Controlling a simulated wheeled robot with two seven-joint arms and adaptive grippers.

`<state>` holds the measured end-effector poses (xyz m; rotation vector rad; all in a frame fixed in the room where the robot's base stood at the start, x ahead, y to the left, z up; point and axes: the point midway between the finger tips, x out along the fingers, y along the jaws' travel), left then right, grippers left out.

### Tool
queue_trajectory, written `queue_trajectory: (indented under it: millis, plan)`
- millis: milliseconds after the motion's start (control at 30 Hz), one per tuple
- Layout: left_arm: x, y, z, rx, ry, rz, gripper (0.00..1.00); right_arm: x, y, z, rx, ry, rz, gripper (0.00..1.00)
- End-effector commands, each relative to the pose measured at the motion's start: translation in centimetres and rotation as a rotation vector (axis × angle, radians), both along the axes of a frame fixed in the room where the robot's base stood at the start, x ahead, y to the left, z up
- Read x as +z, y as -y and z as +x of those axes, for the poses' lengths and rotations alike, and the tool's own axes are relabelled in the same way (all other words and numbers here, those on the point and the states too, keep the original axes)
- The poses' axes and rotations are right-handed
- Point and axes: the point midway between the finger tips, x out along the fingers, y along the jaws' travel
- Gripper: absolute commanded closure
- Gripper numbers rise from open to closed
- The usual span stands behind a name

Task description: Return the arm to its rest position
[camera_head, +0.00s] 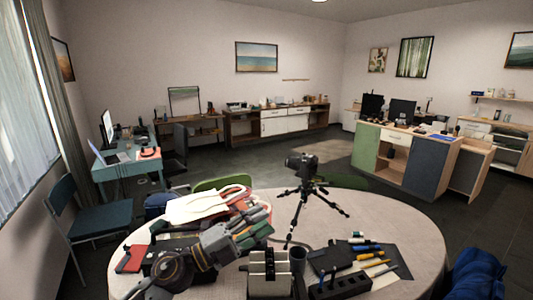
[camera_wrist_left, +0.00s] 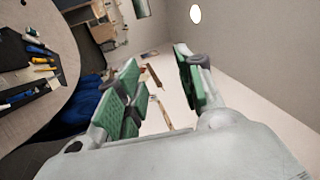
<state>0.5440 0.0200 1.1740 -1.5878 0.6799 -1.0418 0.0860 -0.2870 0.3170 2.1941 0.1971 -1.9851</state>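My left arm comes in from the lower left in the head view, over the round table (camera_head: 420,225). Its gripper (camera_head: 256,230) is above the left-middle part of the table, in front of a white-and-red bag. In the left wrist view, the two green-padded fingers (camera_wrist_left: 157,62) stand apart with nothing between them. Past them are only the far wall and room fittings. My right gripper does not show in either view.
A black camera (camera_head: 301,165) stands on a tripod (camera_head: 305,200) mid-table. The white bag (camera_head: 200,205) lies behind my gripper. The table's right side is clear.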

Motion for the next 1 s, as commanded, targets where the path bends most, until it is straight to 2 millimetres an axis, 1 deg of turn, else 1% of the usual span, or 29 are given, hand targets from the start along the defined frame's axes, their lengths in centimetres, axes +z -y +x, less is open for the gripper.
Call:
queue_trajectory:
  millis: [100,233,367,467,567,767,867,1000]
  plan:
    - [0.7,-1.2,0.7,0.082,-0.056,-0.111,0.63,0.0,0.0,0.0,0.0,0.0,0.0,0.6]
    - [1.0,-3.0,1.6,0.174,-0.124,-0.222,0.63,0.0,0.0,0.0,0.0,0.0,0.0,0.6]
    - [0.6,-5.0,2.5,0.272,-0.204,-0.321,0.63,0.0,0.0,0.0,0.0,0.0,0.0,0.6]
    - [-0.1,-6.7,3.1,0.351,-0.271,-0.391,0.63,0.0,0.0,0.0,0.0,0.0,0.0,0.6]
    - [-1.1,-8.5,3.6,0.429,-0.344,-0.455,0.63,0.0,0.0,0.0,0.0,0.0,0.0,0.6]
    - [-4.3,-12.0,4.0,0.587,-0.507,-0.561,0.63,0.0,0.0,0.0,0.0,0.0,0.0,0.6]
    - [-6.3,-13.7,3.8,0.667,-0.593,-0.603,0.63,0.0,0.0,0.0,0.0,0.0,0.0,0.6]
    - [-9.5,-15.8,3.1,0.777,-0.724,-0.651,0.63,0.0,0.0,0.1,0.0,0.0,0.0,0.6]
